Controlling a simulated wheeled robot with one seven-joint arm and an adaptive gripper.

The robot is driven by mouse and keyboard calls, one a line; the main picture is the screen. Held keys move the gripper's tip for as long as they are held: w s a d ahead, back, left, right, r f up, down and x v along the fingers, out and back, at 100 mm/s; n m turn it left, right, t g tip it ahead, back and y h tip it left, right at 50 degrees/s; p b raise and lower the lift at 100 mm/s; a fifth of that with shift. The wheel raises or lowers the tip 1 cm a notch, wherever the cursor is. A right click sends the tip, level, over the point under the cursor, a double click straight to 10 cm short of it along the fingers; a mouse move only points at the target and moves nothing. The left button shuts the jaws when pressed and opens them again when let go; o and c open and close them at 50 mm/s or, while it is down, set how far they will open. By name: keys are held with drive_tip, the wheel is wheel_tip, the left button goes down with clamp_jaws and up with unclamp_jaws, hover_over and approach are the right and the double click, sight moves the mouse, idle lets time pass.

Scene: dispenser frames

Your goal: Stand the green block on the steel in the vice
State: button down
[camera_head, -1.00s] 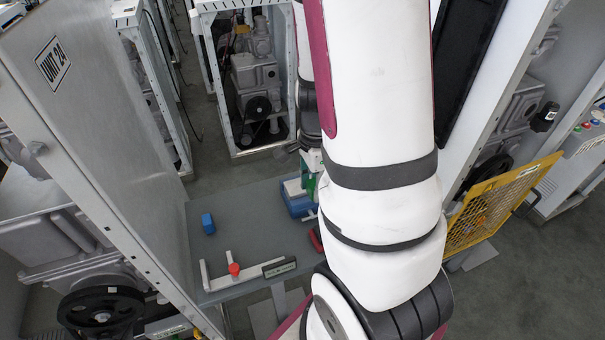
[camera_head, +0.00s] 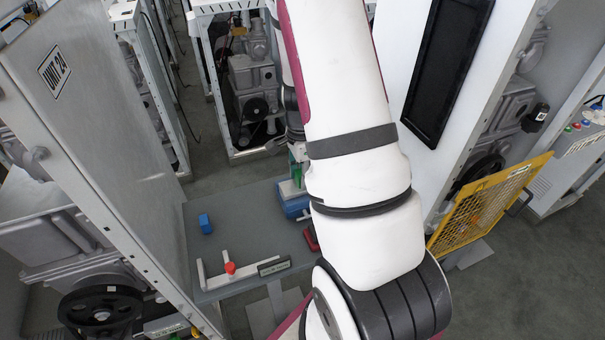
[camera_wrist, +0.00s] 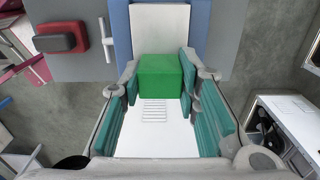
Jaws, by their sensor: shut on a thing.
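The green block (camera_wrist: 164,76) is between the teal-padded fingers of my gripper (camera_wrist: 159,70), which is shut on it. In the wrist view the pale steel (camera_wrist: 160,28) in the blue vice (camera_wrist: 118,32) shows behind the block. In the head view the blue vice (camera_head: 293,206) stands on the grey table, with the steel (camera_head: 290,188) in it and the green block (camera_head: 297,176) just above. My arm hides part of the vice there. I cannot tell whether the block touches the steel.
A blue block (camera_head: 206,224) lies on the table (camera_head: 240,225) at left. A red-knobbed part (camera_head: 230,268) is near the front edge. A red item (camera_head: 311,239) lies right of centre. A tall grey cabinet panel (camera_head: 90,130) bounds the left; a yellow mesh guard (camera_head: 485,205) stands at right.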

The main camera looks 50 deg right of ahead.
drive_tip(key=shift+f, duration=0.15)
drive_tip(key=c, duration=1.2)
unclamp_jaws()
wheel_tip(320, 180, up, 12)
drive_tip(key=b, duration=0.1)
drive_tip(key=a+r+n+t, duration=0.2)
drive_tip(key=a+r+n, duration=0.4)
drive_tip(key=a+r, duration=0.2)
drive_tip(key=s+a+r+n+t, duration=0.1)
drive_tip(key=s+a+r+n, duration=0.3)
drive_tip(key=a+n, duration=0.3)
drive_tip(key=s+a+r+n+t, duration=0.2)
drive_tip(key=s+a+r+n, duration=0.3)
drive_tip(key=a+n, duration=0.3)
drive_tip(key=shift+s+a+r+n+t, duration=0.3)
drive_tip(key=shift+r+n, duration=0.4)
drive_tip(key=shift+n, duration=0.4)
drive_tip(key=shift+w+f, duration=0.1)
drive_tip(key=shift+w, duration=0.05)
